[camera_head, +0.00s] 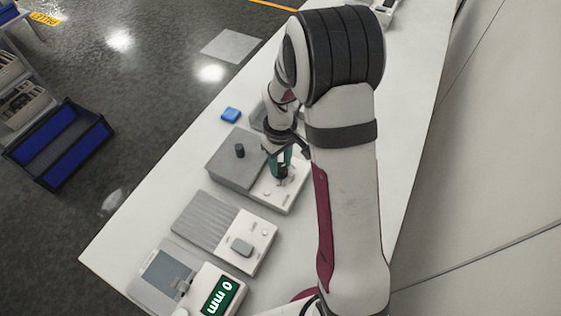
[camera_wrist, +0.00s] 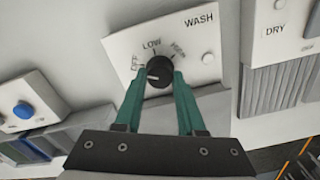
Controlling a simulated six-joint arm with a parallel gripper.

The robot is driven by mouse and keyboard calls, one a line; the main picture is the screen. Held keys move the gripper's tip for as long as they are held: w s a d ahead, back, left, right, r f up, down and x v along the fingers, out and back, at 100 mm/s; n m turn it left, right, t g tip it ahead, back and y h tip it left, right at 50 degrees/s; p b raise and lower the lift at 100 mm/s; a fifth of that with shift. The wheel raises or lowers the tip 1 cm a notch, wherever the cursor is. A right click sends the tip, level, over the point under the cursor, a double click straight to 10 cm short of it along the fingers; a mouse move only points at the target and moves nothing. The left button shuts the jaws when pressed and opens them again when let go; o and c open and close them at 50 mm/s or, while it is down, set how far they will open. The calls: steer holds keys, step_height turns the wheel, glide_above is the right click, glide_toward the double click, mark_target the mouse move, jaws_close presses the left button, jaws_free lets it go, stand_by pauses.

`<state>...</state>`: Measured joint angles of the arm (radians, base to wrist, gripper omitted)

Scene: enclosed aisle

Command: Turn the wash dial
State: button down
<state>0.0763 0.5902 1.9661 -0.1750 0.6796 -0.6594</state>
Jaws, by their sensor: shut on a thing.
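The wash dial (camera_wrist: 159,71) is a round black knob with a white mark on a white panel (camera_wrist: 205,38) labelled WASH, with OFF, LOW and HIGH around it. The mark lies on the knob's left side, nearest the OFF end; its exact setting is hard to read. My gripper (camera_wrist: 158,84) has its green fingers closed on both sides of the dial. In the head view my gripper (camera_head: 282,170) reaches down onto the wash unit's white panel (camera_head: 271,196), in front of its grey box (camera_head: 230,165), and mostly hides the dial.
A ribbed dryer unit (camera_head: 205,222) stands nearby, labelled DRY (camera_wrist: 275,29) in the wrist view. A unit with a green "0 mm" display (camera_head: 220,297) is at the front. A panel with a blue button (camera_wrist: 23,109) is left in the wrist view.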

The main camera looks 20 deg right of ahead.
mark_target(280, 167)
steer(key=c, duration=0.5)
jaws_free()
step_height(280, 167, up, 16)
steer(key=shift+f, duration=0.1)
steer(key=s+a+m+y, duration=0.1)
steer(key=s+a+m, duration=0.2)
steer(key=s, duration=0.9)
steer(key=s+a+m, duration=0.3)
steer(key=s+m, duration=0.4)
steer(key=s, duration=0.5)
steer(key=shift+r+y, duration=0.4)
steer(key=shift+r, duration=0.05)
